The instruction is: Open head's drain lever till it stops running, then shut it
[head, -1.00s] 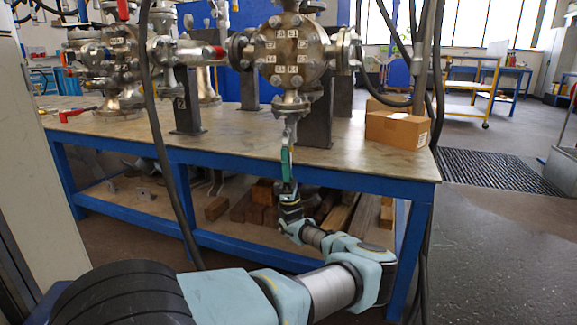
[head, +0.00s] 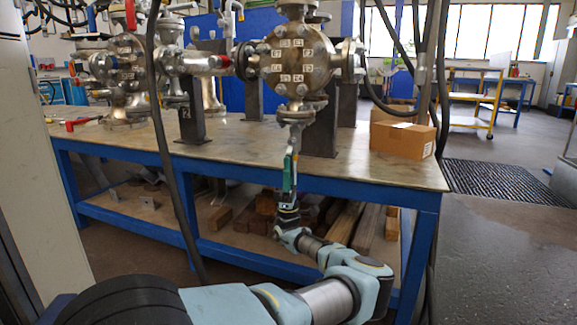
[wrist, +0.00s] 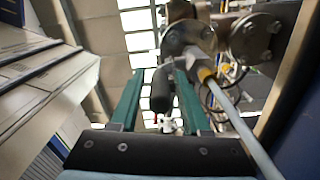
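The vessel labelled as a head is not legible; a round flanged vessel (head: 297,62) with small white tags stands on the bench, its drain fitting (head: 296,112) pointing down near the front edge. My gripper (head: 290,160) points up just below this fitting, its green fingers in front of the bench edge. In the wrist view, the open fingers (wrist: 160,95) stand either side of a dark, rounded lever grip (wrist: 161,90). The grip lies closer to the right finger; I cannot tell whether they touch. A metal pipe elbow (wrist: 184,36) shows beyond it. No running liquid is discernible.
The blue-framed bench (head: 345,184) lies behind my gripper, with timber on its lower shelf. A cardboard box (head: 403,138) sits right of the vessel. Another flanged vessel (head: 128,75) stands at left. Dark hoses (head: 160,140) hang in front. A pale hose (wrist: 243,125) passes right of the fingers.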

